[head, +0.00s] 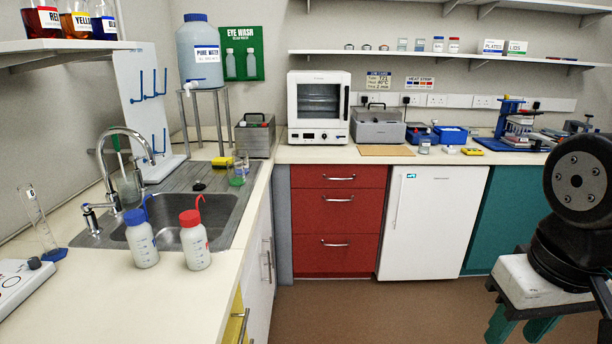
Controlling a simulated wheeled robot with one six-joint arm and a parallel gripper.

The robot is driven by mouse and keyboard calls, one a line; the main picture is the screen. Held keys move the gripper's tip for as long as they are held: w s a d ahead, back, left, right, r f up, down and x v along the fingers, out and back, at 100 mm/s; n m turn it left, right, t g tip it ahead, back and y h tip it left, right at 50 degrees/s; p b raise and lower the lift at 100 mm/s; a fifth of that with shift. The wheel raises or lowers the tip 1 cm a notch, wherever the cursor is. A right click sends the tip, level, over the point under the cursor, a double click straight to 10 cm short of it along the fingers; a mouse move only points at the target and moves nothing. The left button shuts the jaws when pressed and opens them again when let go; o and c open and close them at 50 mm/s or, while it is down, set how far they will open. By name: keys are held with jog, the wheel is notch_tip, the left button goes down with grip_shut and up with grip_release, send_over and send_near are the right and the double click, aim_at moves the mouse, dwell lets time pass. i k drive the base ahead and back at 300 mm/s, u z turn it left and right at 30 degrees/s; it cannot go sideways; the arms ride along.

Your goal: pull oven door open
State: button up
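The oven (319,137) is a small white box on the back counter, a little right of the middle. Its door (319,102) has a dark window and looks shut. A dark upright handle (346,102) runs along the door's right edge. A dial and small controls sit below the door. My gripper (517,334) is at the lower right, far in front of and below the oven. Its two teal fingers stand apart with nothing seen between them, so it looks open. The finger ends are close to the bottom edge of the picture.
A grey metal box (378,132) stands close right of the oven, with a tan board (386,150) before it. A dark box (254,138) stands left. Red drawers (338,204) and a white cabinet (430,220) are below. The brown floor (380,312) before them is clear.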

aim_at(293, 79)
jog(key=i, duration=2.95)
jog(key=z, duration=0.6)
